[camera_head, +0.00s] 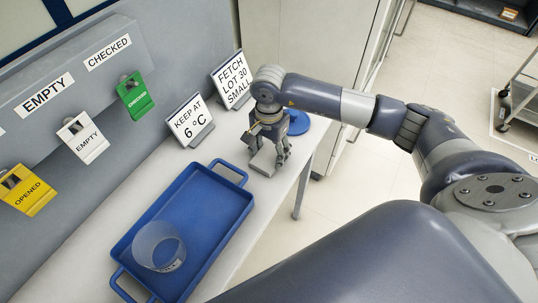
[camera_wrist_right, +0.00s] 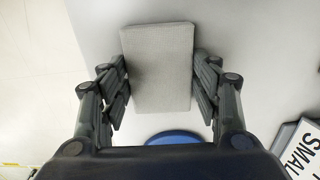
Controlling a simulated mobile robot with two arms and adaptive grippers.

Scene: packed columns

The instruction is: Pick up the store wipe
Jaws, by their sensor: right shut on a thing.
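The store wipe looks like a light grey rectangular block (camera_head: 263,162) at the far end of the white bench. It fills the middle of the right wrist view (camera_wrist_right: 158,68). My right gripper (camera_head: 270,158) points down over it, with a finger on each long side. In the right wrist view the fingers (camera_wrist_right: 160,82) are closed against its two sides. I cannot tell whether the wipe is clear of the bench top. My left gripper is not in view.
A blue tray (camera_head: 207,185) holding a clear round container (camera_head: 158,246) lies nearer on the bench. A blue disc (camera_head: 298,122) is just behind the gripper. Signs reading "KEEP AT 6 °C" (camera_head: 190,121) and "FETCH LOT 30 SMALL" (camera_head: 232,80) stand along the back.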

